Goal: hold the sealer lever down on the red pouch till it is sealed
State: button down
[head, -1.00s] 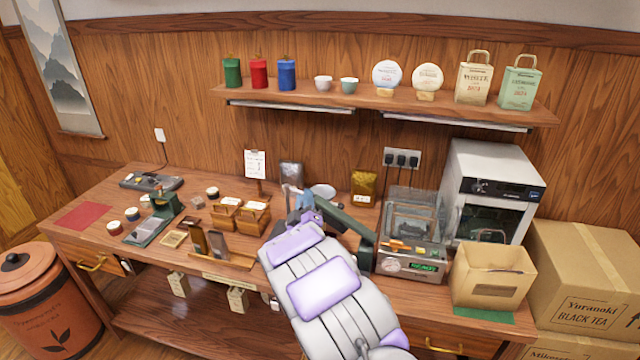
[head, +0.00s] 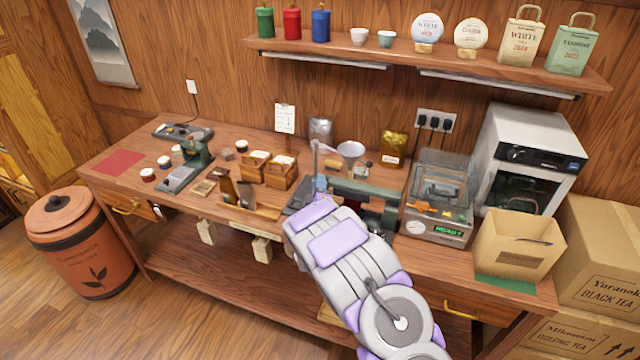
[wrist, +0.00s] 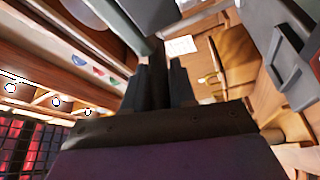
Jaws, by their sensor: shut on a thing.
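The sealer (head: 362,190) is a dark green machine on the bench, partly hidden behind my arm. In the wrist view my gripper (wrist: 160,72) has its dark fingers closed on a dark bar (wrist: 158,90), which appears to be the sealer lever. In the head view my arm covers most of the gripper and this grip.
A scale-like machine (head: 436,226) with a green display and an open carton (head: 516,245) stand to the right. Wooden boxes (head: 279,177) and a funnel (head: 351,150) stand close by. A shelf (head: 420,58) runs above.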

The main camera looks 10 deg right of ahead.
jog(key=shift+a+f, duration=0.1)
jog(key=shift+f, duration=0.35)
jog(key=c, duration=1)
grip_release()
jog(key=shift+a, duration=0.1)
jog(key=shift+r, duration=0.1)
jog(key=p+v, duration=0.2)
jog(key=v, duration=1.5)
jog(key=shift+s, duration=0.2)
